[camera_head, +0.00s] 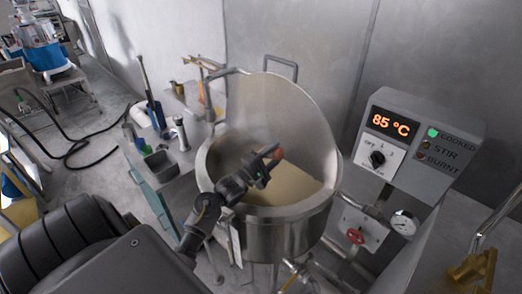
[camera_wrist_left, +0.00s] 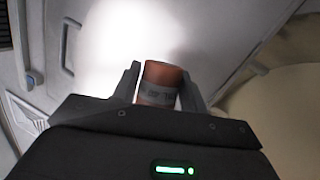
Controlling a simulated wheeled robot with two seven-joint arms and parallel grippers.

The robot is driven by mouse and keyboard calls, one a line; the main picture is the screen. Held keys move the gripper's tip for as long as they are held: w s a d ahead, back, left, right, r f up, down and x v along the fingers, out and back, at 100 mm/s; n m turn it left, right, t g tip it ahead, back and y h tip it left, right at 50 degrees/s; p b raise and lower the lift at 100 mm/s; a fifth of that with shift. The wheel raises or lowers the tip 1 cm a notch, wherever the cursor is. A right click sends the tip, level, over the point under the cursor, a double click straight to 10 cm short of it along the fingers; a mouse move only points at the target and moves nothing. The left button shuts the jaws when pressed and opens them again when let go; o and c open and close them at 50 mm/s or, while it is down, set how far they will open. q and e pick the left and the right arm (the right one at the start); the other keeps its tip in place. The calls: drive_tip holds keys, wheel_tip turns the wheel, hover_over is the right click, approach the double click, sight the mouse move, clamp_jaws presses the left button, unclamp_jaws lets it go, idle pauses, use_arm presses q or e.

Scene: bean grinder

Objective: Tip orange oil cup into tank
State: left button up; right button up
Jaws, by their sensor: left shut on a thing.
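My left gripper (camera_head: 270,160) is shut on the orange oil cup (camera_head: 278,153) above the open steel tank (camera_head: 285,238). The left wrist view shows the cup (camera_wrist_left: 160,76) between the two fingers, with a grey printed band round it. I cannot tell from these views how far the cup is tilted or whether it holds oil. The tank holds a beige mass (camera_head: 292,184), and its lid (camera_head: 285,115) stands raised behind. My right gripper is not in view.
A control box (camera_head: 415,145) right of the tank reads 85 °C, with a green light by "COOKED". Pipes, a red valve handle (camera_head: 355,236) and a gauge (camera_head: 403,224) sit below it. A cluttered side table (camera_head: 165,165) stands left of the tank.

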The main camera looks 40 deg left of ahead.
use_arm(q)
drive_tip(key=shift+n+y, duration=0.6)
drive_tip(key=shift+y, duration=0.3)
drive_tip(key=s+d+f+b, duration=0.1)
drive_tip(key=s+d, duration=0.1)
drive_tip(key=d, duration=0.1)
drive_tip(key=s+d+f+b, duration=0.1)
drive_tip(key=s+d+b, duration=0.1)
drive_tip(key=s+d, duration=0.1)
drive_tip(key=s+d+f+b, duration=0.1)
drive_tip(key=s+d+b, duration=0.1)
drive_tip(key=d, duration=0.3)
drive_tip(key=shift+v, duration=0.75)
drive_tip(key=s+d+f+y+b, duration=0.1)
drive_tip(key=s+d+f+b, duration=0.4)
drive_tip(key=s, duration=0.5)
drive_tip(key=shift+s+d+f+n+y+b, duration=0.25)
drive_tip(key=shift+d+f+n+y+b, duration=0.15)
drive_tip(key=shift+d+b, duration=0.1)
